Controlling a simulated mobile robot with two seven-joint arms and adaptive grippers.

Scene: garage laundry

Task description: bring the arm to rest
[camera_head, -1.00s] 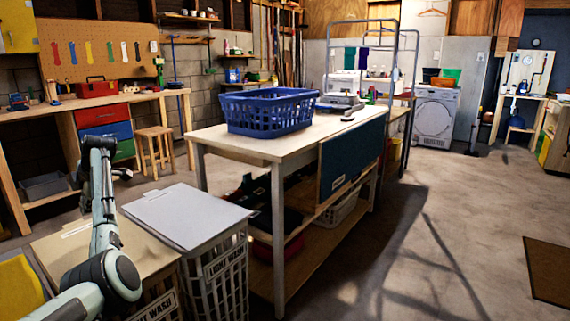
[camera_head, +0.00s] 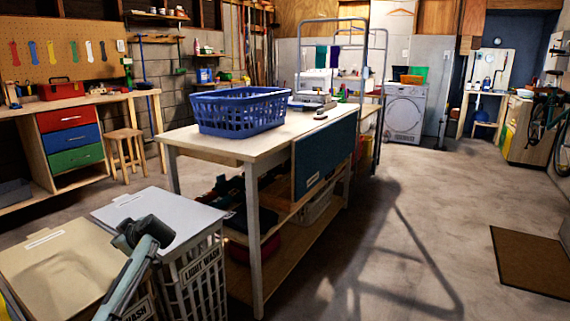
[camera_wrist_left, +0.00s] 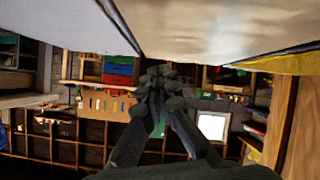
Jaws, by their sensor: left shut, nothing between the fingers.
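My left arm (camera_head: 138,270) comes in at the lower left of the head view, in front of the lidded laundry hampers. My left gripper (camera_wrist_left: 157,80) shows in the left wrist view, with its dark fingers together and nothing between them. I cannot make out its fingers in the head view. My right gripper is in neither current view.
A hamper marked LIGHT WASH (camera_head: 195,265) stands close beside the arm, with a second hamper lid (camera_head: 60,265) to its left. A worktable (camera_head: 262,140) bears a blue basket (camera_head: 240,112). The floor on the right (camera_head: 420,220) is mostly clear.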

